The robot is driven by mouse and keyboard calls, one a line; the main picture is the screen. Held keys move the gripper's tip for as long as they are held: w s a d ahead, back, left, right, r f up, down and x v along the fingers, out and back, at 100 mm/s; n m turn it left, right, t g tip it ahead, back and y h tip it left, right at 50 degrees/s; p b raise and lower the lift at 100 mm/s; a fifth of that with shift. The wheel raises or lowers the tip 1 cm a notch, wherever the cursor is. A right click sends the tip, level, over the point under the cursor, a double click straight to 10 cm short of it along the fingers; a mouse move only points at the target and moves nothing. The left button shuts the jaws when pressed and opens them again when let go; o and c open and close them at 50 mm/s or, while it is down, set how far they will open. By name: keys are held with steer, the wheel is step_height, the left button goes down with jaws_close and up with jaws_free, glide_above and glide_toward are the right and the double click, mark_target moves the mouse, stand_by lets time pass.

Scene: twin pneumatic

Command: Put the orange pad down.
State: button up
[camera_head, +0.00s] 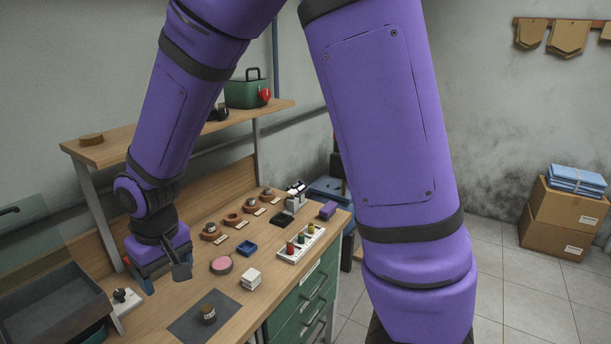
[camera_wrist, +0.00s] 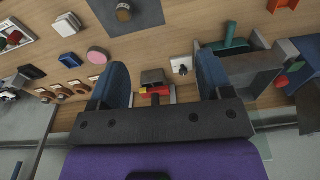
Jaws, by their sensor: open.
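My gripper (camera_head: 163,272) is open above the back left part of the bench. In the wrist view its two dark blue fingers (camera_wrist: 161,82) stand wide apart. Between them I see a small grey block with a red and yellow strip (camera_wrist: 155,90); I cannot tell whether it touches a finger. No thing is clearly an orange pad. A pink round pad (camera_head: 221,265) lies flat on the bench to the right of my gripper, and it shows in the wrist view (camera_wrist: 97,56). An orange piece (camera_wrist: 283,4) is cut off at the wrist view's top edge.
The wooden bench (camera_head: 232,303) also holds a dark mat (camera_head: 185,328) with a brown jar (camera_head: 208,314), a white block (camera_head: 251,279), a blue tray (camera_head: 247,248) and a white rack (camera_head: 300,244). A grey bin (camera_head: 50,306) stands left. A shelf (camera_head: 110,150) runs above the back.

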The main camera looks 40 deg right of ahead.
steer(key=s+d+r+m+t, duration=0.1)
steer(key=s+d+r, duration=0.2)
steer(key=d+r, duration=0.35)
steer(key=s+d+r+t, duration=0.1)
steer(key=s+d+r, duration=0.35)
steer(key=r, duration=0.35)
steer(key=s+d+r+t, duration=0.1)
steer(key=s+d+r, duration=0.2)
steer(key=s+d, duration=0.1)
steer(key=s+d+r+m+t, duration=0.1)
steer(key=s+d+r, duration=0.2)
steer(key=s, duration=0.4)
steer(key=shift+s+d+m+h, duration=0.2)
steer(key=shift+d+m+h, duration=0.1)
steer(key=shift+d, duration=0.05)
steer(key=shift+o, duration=0.4)
